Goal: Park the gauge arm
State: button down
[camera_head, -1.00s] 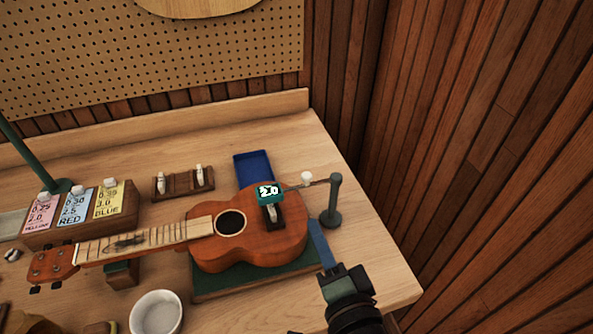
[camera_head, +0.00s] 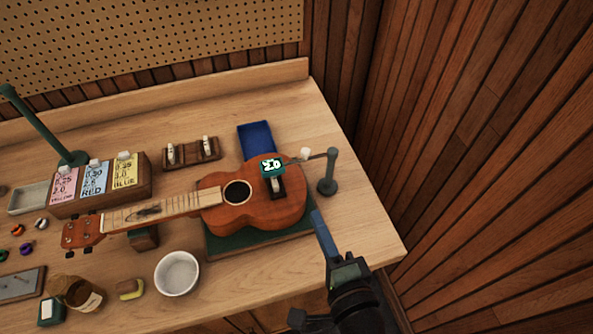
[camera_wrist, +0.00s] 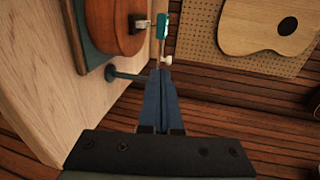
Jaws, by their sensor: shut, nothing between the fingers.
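The gauge arm (camera_head: 318,155) is a thin rod reaching left from a dark green post (camera_head: 328,175). It carries a white knob (camera_head: 305,153) and a teal display (camera_head: 272,167) over the bridge of the brown ukulele (camera_head: 252,210). My gripper (camera_head: 316,213) has blue fingers, shut and empty, in front of the post and right of the ukulele. In the wrist view, my fingertips (camera_wrist: 160,72) appear close to the post (camera_wrist: 128,76) and the white knob (camera_wrist: 168,60); contact cannot be told. The teal display (camera_wrist: 162,25) shows beyond them.
The ukulele lies on a green mat (camera_head: 225,245). A blue tray (camera_head: 257,138) is behind it, and a white bowl (camera_head: 177,272) stands in front. A card block (camera_head: 140,188) and wooden rack (camera_head: 190,155) are at left. A slatted wall (camera_head: 480,150) rises beyond the right edge.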

aim_at(300, 160)
jog(key=p+x, duration=0.3)
jog(key=x, duration=1)
jog(key=shift+w+a, duration=0.15)
jog(key=shift+w, duration=0.2)
